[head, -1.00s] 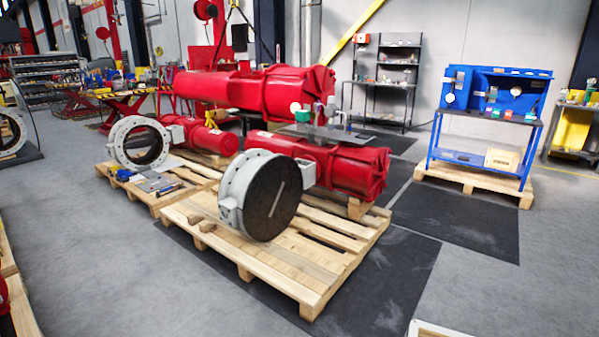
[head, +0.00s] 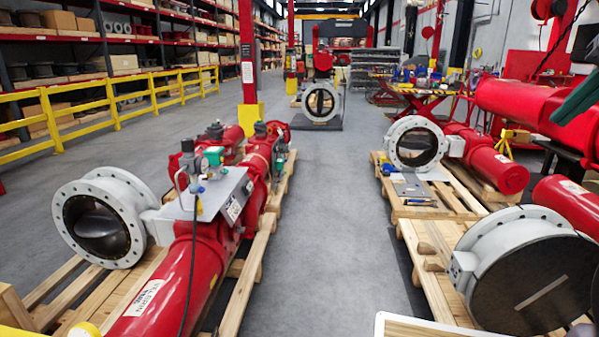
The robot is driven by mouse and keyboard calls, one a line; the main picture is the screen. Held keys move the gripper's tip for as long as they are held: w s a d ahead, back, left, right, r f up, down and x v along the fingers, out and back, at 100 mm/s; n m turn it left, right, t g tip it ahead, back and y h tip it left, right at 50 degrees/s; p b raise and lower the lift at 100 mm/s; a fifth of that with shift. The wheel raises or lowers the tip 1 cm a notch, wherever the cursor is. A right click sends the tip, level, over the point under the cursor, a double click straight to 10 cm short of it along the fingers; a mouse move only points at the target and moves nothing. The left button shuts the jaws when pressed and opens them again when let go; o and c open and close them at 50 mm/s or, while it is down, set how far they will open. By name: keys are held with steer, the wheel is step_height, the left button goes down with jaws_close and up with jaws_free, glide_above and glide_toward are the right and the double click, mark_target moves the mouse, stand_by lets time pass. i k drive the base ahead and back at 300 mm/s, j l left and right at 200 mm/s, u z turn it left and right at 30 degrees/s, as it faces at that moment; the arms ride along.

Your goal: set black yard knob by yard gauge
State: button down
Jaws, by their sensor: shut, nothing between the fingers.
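A grey metal panel (head: 213,196) is mounted on the red actuator (head: 187,262) at the left of the head view. Small fittings stand on it, with a green-grey box (head: 213,155) and what looks like a round gauge (head: 183,181) at its left side. I cannot make out a black knob or read the gauge at this size. My gripper is not in view, so its place relative to the panel does not show.
A clear grey aisle (head: 325,220) runs between pallets at left (head: 262,250) and right (head: 425,285). A large flanged valve (head: 528,275) fills the right foreground. Yellow rails (head: 112,103) line the left side. A white-edged board (head: 385,325) shows at the bottom.

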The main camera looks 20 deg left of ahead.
mark_target(187, 144)
steer(key=i+j+u, duration=0.2)
steer(key=i+u, duration=0.15)
steer(key=i, duration=0.6)
steer(key=i+u, duration=0.4)
steer(key=i, duration=0.55)
steer(key=i+u, duration=0.25)
steer(key=u, duration=0.15)
steer(key=i+l+u, duration=0.15)
steer(key=u, duration=0.25)
steer(key=i+l+u, duration=0.2)
steer(key=u, duration=0.65)
steer(key=i+l, duration=0.05)
